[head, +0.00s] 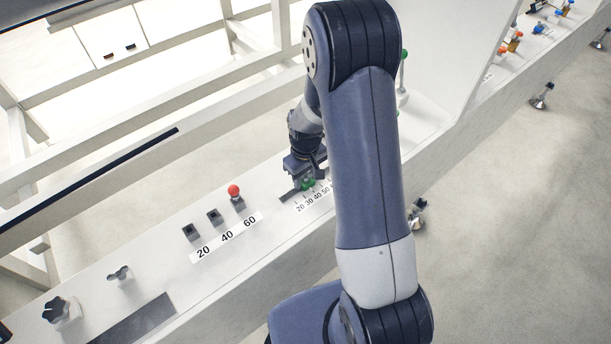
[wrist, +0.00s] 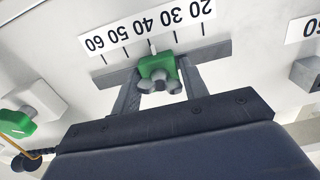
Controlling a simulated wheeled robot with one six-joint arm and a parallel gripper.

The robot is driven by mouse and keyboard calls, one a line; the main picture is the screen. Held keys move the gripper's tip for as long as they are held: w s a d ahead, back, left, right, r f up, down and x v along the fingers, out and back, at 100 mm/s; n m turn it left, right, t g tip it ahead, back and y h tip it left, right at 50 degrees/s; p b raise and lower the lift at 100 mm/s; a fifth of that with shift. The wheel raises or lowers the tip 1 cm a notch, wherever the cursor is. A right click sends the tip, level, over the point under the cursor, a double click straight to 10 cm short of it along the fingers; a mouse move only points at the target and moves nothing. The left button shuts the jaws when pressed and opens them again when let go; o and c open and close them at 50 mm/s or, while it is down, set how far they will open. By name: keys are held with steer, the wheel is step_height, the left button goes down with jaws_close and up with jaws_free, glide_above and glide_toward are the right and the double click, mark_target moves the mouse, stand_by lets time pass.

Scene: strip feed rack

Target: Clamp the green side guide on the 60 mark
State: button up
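The green side guide (wrist: 156,66) sits on a dark slot (wrist: 218,49) below a number strip (wrist: 136,30) in the wrist view. A grey wing-shaped knob (wrist: 159,84) is on its near side. Its pale pointer stands close to the 40 mark; the 60 mark lies further left along the strip.
In the head view a red-ball lever (head: 234,191) stands at a separate 20/40/60 strip (head: 227,237). Black (head: 56,310) and grey (head: 119,273) knobs are further left.

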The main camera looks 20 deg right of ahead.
steer(key=c, duration=0.7)
steer(key=d, duration=0.2)
steer(key=w+d, duration=0.1)
steer(key=w+d+b, duration=0.1)
steer(key=d, duration=0.1)
steer(key=shift+w+d, duration=0.25)
steer(key=shift+d, duration=0.1)
jaws_close()
steer(key=o, duration=1.2)
jaws_free()
steer(key=shift+o, duration=0.2)
step_height(320, 180, up, 11)
steer(key=shift+f, duration=0.2)
